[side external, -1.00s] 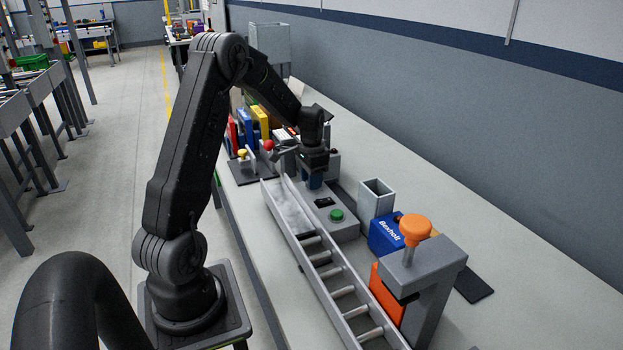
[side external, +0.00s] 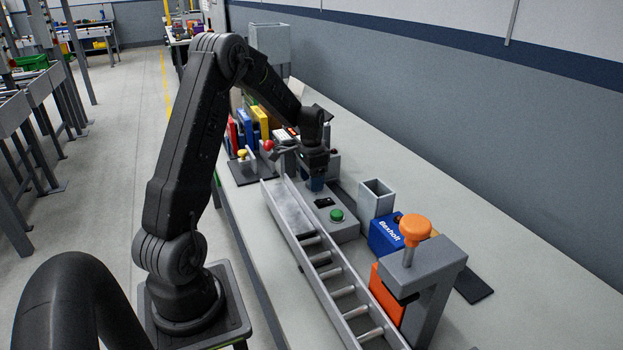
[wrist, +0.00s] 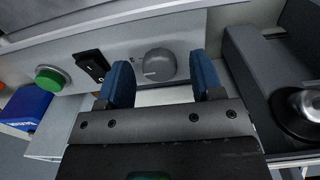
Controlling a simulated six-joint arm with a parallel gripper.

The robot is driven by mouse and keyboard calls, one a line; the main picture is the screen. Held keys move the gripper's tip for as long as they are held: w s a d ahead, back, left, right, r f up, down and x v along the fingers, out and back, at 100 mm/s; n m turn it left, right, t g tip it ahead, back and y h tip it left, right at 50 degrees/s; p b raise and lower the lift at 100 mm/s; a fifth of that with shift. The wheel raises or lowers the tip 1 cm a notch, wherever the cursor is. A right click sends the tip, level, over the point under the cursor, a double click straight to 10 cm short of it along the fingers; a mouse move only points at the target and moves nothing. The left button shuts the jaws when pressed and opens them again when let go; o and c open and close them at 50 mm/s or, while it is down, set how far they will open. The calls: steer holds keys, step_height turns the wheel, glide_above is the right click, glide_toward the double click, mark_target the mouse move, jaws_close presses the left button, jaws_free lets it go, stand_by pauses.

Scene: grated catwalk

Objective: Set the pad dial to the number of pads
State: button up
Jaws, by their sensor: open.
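A round grey dial (wrist: 158,65) sits on the light grey control box, whose bare panel (wrist: 120,50) shows in the wrist view. In that view my gripper (wrist: 165,75) is open, with its two blue fingers to the left and right of the dial. I cannot tell whether either finger touches it. In the side view my gripper (side external: 315,184) is low over the far end of the box, and the dial is hidden behind it. The dial's setting is too small to read. I cannot make out any pads to count.
A black rocker switch (wrist: 93,67) and a green button (wrist: 49,78) share the panel. A roller conveyor (side external: 345,291) runs along the near side. A grey bin (side external: 376,196), a blue box (side external: 386,236) and an orange-knobbed press (side external: 430,280) stand to the right.

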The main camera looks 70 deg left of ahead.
step_height(320, 180, up, 14)
stand_by(0.6)
steer(key=shift+d, duration=0.1)
steer(key=s+d+r+t+y, duration=0.1)
steer(key=s+d+r, duration=0.15)
steer(key=d, duration=0.55)
steer(key=s+d+r+t, duration=0.1)
steer(key=d+r, duration=0.2)
steer(key=d, duration=0.5)
steer(key=s+d+f+t+h, duration=0.1)
steer(key=s+d+f+t, duration=0.1)
steer(key=s+d, duration=1)
steer(key=shift+s+d+t, duration=0.3)
steer(key=shift+d+t, duration=0.5)
steer(key=shift+d, duration=0.45)
